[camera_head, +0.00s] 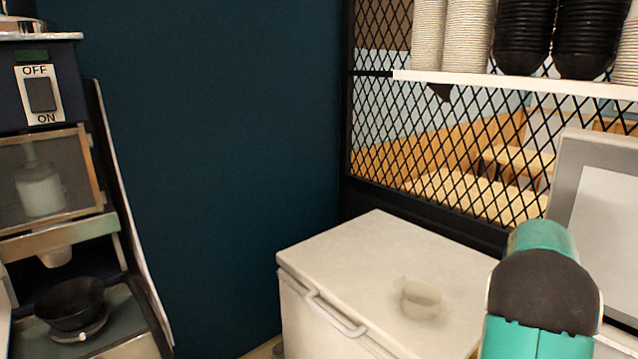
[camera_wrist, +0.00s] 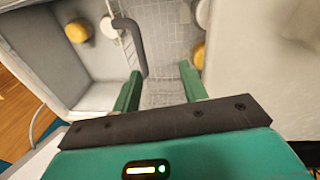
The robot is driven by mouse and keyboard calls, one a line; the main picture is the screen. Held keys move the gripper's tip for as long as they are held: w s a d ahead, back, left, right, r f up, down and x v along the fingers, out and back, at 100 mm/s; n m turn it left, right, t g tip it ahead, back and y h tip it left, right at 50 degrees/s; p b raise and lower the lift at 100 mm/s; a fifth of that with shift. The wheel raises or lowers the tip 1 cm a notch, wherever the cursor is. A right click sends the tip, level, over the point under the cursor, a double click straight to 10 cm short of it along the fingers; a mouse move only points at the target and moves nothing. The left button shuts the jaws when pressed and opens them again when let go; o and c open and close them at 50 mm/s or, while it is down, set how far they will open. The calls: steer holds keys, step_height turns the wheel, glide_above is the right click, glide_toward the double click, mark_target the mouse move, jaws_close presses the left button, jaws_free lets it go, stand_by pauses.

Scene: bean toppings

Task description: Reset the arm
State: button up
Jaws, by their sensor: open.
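My gripper (camera_wrist: 160,85) shows in the wrist view with its two green fingers apart. Nothing shows between the fingertips except a pale surface beyond them. A teal and black part of my arm rises at the lower right of the head view, in front of a white chest. The gripper itself cannot be made out in the head view. A black bowl (camera_head: 70,304) sits on a small stand under the machine (camera_head: 40,90) with an OFF/ON switch at the left.
A shelf (camera_head: 520,84) of stacked bowls is above, by a black mesh screen (camera_head: 440,150). A grey-framed panel (camera_head: 602,215) stands at right. A curved dark pipe (camera_wrist: 137,45) shows in the wrist view.

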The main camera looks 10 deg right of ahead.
steer(key=a+r+n+t, duration=0.15)
steer(key=a+r, duration=0.25)
steer(key=a, duration=0.5)
steer(key=a+r+n+t, duration=0.15)
steer(key=a+r, duration=0.25)
steer(key=a, duration=0.5)
steer(key=a+r+n, duration=0.2)
steer(key=a+r, duration=0.2)
steer(key=a, duration=0.5)
steer(key=s+a+n+t, duration=0.1)
steer(key=s+a+n, duration=0.2)
steer(key=s+a, duration=0.4)
steer(key=s+a+f+n+t+y, duration=0.1)
steer(key=s+a+n+t, duration=0.1)
steer(key=s+a, duration=0.5)
steer(key=a+n, duration=0.1)
steer(key=a, duration=0.3)
steer(key=shift+a+f, duration=0.2)
steer(key=shift+a, duration=0.05)
